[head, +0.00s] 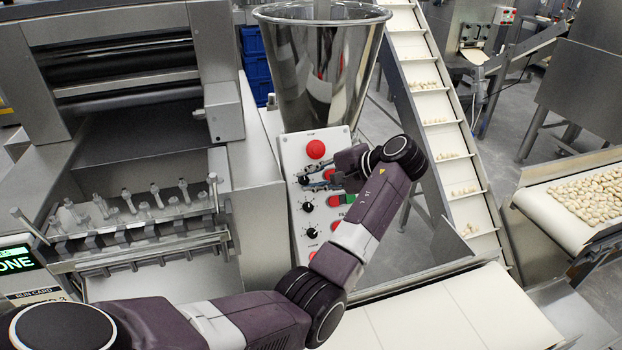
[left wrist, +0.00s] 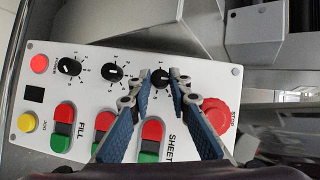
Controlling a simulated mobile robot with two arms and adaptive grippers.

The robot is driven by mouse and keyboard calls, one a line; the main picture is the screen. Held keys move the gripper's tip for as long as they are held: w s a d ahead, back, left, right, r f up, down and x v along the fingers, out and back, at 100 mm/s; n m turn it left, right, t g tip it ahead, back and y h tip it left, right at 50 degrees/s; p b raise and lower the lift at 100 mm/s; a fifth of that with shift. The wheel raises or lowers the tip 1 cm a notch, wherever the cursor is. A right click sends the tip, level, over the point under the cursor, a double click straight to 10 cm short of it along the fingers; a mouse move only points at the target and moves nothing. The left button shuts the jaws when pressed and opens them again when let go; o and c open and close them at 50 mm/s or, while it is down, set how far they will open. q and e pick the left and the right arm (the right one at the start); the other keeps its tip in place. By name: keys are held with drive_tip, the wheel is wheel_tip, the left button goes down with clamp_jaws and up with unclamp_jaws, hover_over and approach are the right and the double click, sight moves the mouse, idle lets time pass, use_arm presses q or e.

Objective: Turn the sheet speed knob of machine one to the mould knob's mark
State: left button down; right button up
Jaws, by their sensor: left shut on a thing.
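A light control panel (head: 298,250) below the steel hopper carries a column of black knobs. My left gripper (head: 308,180) reaches it from the right and is shut on the top knob (head: 303,180), by the red stop button (head: 315,149). In the left wrist view this knob (left wrist: 160,78) sits between the fingertips (left wrist: 162,75), in line with the SHEET buttons; its pointer is mostly hidden. The middle knob (left wrist: 113,72) and the far knob (left wrist: 69,67) show white pointers within printed scales. Their name labels are too small to read. My right gripper is not in view.
Red and green FILL buttons (left wrist: 62,128) and SHEET buttons (left wrist: 151,138) sit close beside the knobs. The steel hopper (head: 320,70) rises behind the panel. An inclined conveyor (head: 440,130) stands to the right, and a roller machine (head: 120,70) to the left.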

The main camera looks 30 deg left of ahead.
use_arm(q)
drive_tip(key=shift+f, duration=0.15)
drive_tip(key=c, duration=1.8)
unclamp_jaws()
drive_tip(key=shift+d, duration=0.1)
drive_tip(key=v, duration=1.2)
